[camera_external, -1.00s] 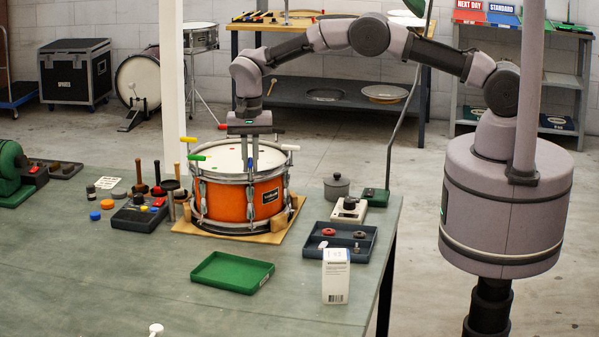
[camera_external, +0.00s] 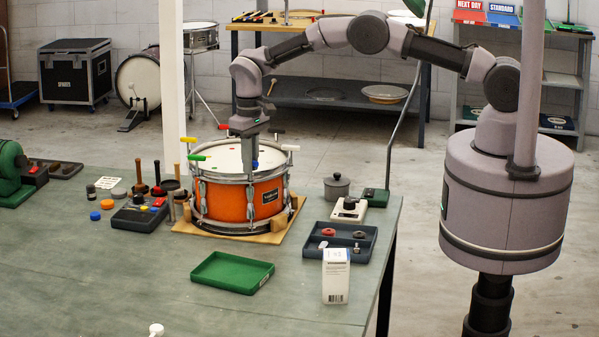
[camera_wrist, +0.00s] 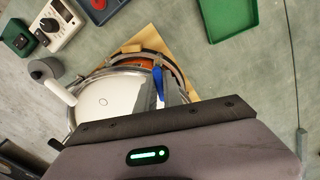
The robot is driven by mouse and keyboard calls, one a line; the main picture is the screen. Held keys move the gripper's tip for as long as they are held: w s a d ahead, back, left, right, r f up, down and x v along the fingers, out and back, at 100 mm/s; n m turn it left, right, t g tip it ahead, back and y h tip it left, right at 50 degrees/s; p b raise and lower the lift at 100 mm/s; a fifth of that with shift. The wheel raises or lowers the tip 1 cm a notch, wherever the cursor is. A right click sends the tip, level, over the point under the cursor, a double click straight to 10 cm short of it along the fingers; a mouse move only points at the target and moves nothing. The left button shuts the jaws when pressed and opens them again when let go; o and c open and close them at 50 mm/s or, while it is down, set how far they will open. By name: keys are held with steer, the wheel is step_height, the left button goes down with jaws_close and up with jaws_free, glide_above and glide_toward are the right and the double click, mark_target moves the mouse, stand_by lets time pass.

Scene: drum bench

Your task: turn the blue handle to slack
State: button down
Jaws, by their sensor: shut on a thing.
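The orange snare drum (camera_external: 238,203) stands on a wooden board on the green bench. The blue handle (camera_external: 255,164) is at the drum's near rim, mostly hidden by my gripper (camera_external: 251,168). In the wrist view the blue handle (camera_wrist: 158,84) shows between the fingers of my gripper (camera_wrist: 160,92), which is shut on it. My gripper points straight down over the rim. The wrist view also shows the drum's white head (camera_wrist: 105,103) and chrome rim.
Other handles ring the drum: yellow (camera_external: 188,139), green (camera_external: 197,157), red (camera_external: 222,126) and white (camera_external: 290,147). A grey lidded pot (camera_external: 337,187) and a dark parts tray (camera_external: 318,240) stand right.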

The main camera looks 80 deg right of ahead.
steer(key=n, duration=0.5)
steer(key=shift+n+p, duration=0.3)
steer(key=shift+p, duration=0.1)
steer(key=n, duration=0.6)
steer(key=shift+r+p, duration=0.1)
steer(key=shift+p, duration=0.3)
steer(key=n, duration=0.4)
steer(key=shift+n, duration=0.4)
steer(key=shift+n+p, duration=0.45)
steer(key=shift+n, duration=1.85)
steer(key=c, duration=1.5)
jaws_free()
